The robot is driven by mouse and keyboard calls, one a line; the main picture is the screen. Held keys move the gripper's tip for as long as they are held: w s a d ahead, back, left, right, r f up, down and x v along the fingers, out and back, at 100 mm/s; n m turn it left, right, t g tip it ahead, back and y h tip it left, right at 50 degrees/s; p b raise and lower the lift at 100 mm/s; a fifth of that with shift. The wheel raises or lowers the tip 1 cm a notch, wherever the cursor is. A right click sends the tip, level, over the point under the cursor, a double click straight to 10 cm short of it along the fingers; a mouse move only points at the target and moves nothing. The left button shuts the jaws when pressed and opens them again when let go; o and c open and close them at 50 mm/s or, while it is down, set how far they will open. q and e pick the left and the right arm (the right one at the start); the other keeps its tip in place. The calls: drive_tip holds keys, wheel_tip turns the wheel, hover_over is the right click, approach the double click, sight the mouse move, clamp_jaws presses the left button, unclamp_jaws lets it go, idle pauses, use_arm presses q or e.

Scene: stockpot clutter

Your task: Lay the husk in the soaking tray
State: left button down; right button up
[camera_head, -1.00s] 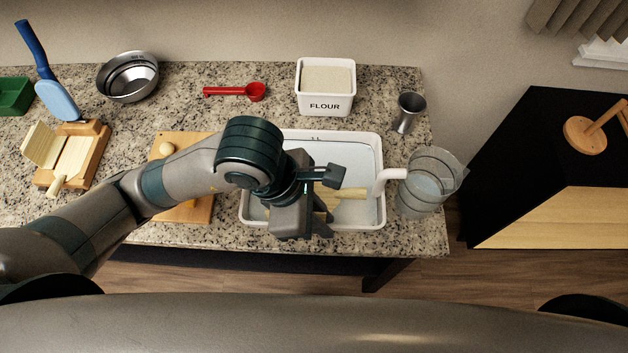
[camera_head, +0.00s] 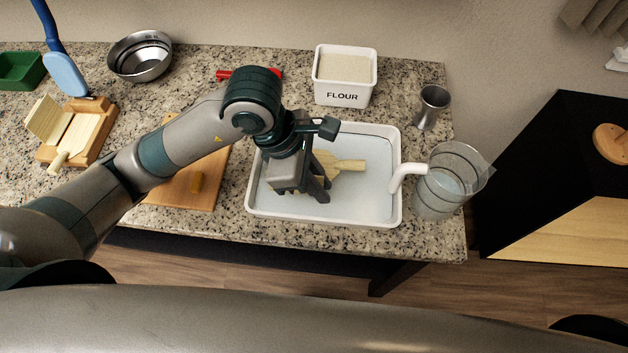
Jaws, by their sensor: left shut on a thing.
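The white soaking tray (camera_head: 397,206) sits near the counter's front edge, with pale bluish water in it. The husk (camera_head: 346,166), pale yellow with a narrower end pointing right, shows inside the tray's outline. My left gripper (camera_head: 319,188) is over the tray, pointing down, and is shut on the husk. The wrist and fingers hide the husk's left part. I cannot tell whether the husk touches the water or the tray floor. My right gripper is not in view.
A clear pitcher (camera_head: 441,188) stands at the tray's right, its white handle over the rim. A flour bin (camera_head: 343,95) and metal cup (camera_head: 431,108) stand behind. A wooden board (camera_head: 208,187) with a small yellowish piece and a wooden press (camera_head: 91,136) lie left.

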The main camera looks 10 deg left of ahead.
use_arm(q)
drive_tip(key=w, duration=0.1)
drive_tip(key=w+a+f, duration=0.1)
drive_tip(key=w+f+p, duration=0.1)
drive_tip(key=w, duration=0.1)
drive_tip(key=shift+a+f, duration=0.25)
drive_tip(key=shift+a, duration=0.05)
drive_tip(key=shift+s, duration=0.1)
drive_tip(key=shift+f+p, duration=0.8)
drive_tip(key=shift+f, duration=1.15)
drive_tip(key=shift+f, duration=0.1)
